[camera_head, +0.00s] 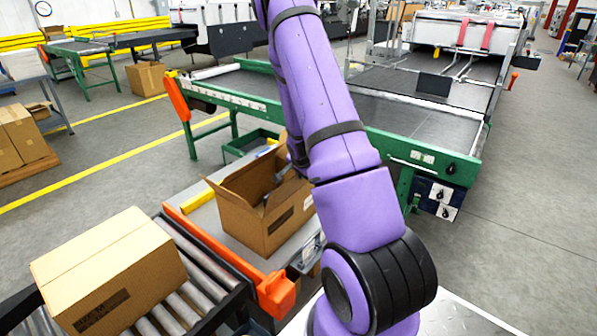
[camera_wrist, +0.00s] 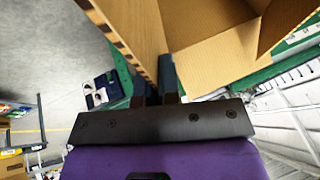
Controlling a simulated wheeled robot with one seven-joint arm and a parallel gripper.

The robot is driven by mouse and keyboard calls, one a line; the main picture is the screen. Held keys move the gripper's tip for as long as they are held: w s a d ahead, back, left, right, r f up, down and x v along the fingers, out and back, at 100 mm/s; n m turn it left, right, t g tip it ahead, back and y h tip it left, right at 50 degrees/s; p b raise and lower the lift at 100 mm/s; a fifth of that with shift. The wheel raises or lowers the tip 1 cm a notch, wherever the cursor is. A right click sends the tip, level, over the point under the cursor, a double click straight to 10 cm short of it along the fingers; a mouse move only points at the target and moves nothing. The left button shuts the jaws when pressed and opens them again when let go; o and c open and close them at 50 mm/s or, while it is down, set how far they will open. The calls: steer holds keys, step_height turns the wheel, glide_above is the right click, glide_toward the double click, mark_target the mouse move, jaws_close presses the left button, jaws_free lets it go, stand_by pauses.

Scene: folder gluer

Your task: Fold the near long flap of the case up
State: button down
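The case (camera_head: 287,222) is an open brown cardboard box on the grey table beside the big green-framed machine. Its top is open, and a raised panel shows at its far side. My gripper (camera_head: 275,184) is at the open top, towards the right side, partly hidden by my purple arm. In the wrist view, the case (camera_wrist: 215,55) fills the top right. A cardboard panel (camera_wrist: 135,30) with a corrugated edge runs down to my dark fingers (camera_wrist: 154,85). The panel's lower end lies at the gap between the fingers; whether they grip it is unclear. Which flap this is cannot be told.
A closed carton (camera_head: 110,270) lies on the roller conveyor (camera_head: 185,305) at the lower left. An orange-ended rail (camera_head: 275,295) edges the table. The green-framed conveyor machine (camera_head: 425,130) stands behind the case. Floor is free at the right.

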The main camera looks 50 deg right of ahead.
steer(key=shift+s+a+f, duration=0.1)
steer(key=shift+s+f, duration=0.25)
steer(key=shift+s, duration=0.3)
steer(key=c, duration=1.3)
jaws_free()
steer(key=shift+f, duration=0.1)
steer(key=shift+c, duration=0.2)
steer(key=shift+w, duration=0.1)
steer(key=v, duration=1.1)
steer(key=shift+w, duration=0.1)
